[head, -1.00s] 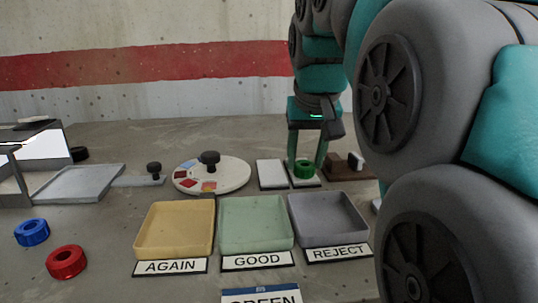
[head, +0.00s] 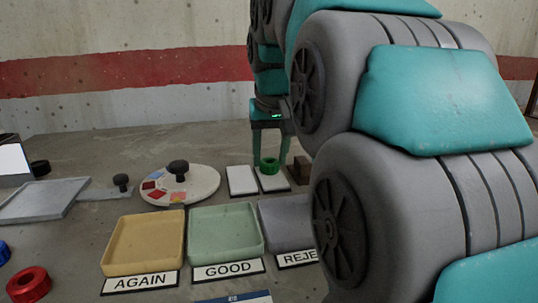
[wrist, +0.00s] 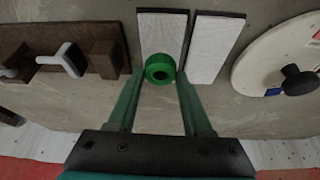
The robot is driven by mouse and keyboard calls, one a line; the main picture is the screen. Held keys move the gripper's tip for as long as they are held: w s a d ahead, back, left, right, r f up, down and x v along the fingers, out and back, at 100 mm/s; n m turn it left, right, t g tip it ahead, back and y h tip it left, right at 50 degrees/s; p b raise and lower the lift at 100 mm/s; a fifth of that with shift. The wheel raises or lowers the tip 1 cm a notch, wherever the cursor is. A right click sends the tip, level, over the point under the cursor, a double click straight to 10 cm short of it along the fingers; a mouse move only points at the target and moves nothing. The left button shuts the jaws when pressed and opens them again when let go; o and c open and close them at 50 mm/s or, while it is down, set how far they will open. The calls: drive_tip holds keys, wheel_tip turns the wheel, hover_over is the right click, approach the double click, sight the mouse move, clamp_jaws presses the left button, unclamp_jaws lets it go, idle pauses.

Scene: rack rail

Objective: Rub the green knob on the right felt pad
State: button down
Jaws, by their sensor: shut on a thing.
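The knob is at the far end of the right felt pad (head: 274,184), a white pad on a dark base. This pad also shows in the wrist view (wrist: 162,33). I cannot tell whether the knob touches the felt or is just above it. The left felt pad (head: 242,181) lies beside it, bare.
A brown block fixture (head: 302,166) stands close right of the pads. A white turntable (head: 205,186) with a black knob is to the left. Yellow AGAIN (head: 143,244), green GOOD (head: 226,231) and grey REJECT (head: 285,222) trays lie in front. Red (head: 29,284) and blue rings are at left.

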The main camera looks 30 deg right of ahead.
drive_tip(key=shift+w+d+f, duration=0.15)
drive_tip(key=shift+w+d, duration=0.1)
drive_tip(key=shift+w, duration=0.6)
drive_tip(key=shift+s+a, duration=0.2)
drive_tip(key=shift+s, duration=0.5)
drive_tip(key=shift+s, duration=0.15)
drive_tip(key=shift+s+a, duration=0.2)
drive_tip(key=shift+s, duration=0.3)
drive_tip(key=shift+s, duration=0.1)
drive_tip(key=shift+s+a+b, duration=0.2)
drive_tip(key=shift+s, duration=0.4)
drive_tip(key=shift+s+a+b, duration=0.15)
drive_tip(key=shift+s, duration=0.45)
drive_tip(key=shift+w+d, duration=0.2)
drive_tip(key=shift+w, duration=0.5)
drive_tip(key=shift+w, duration=0.1)
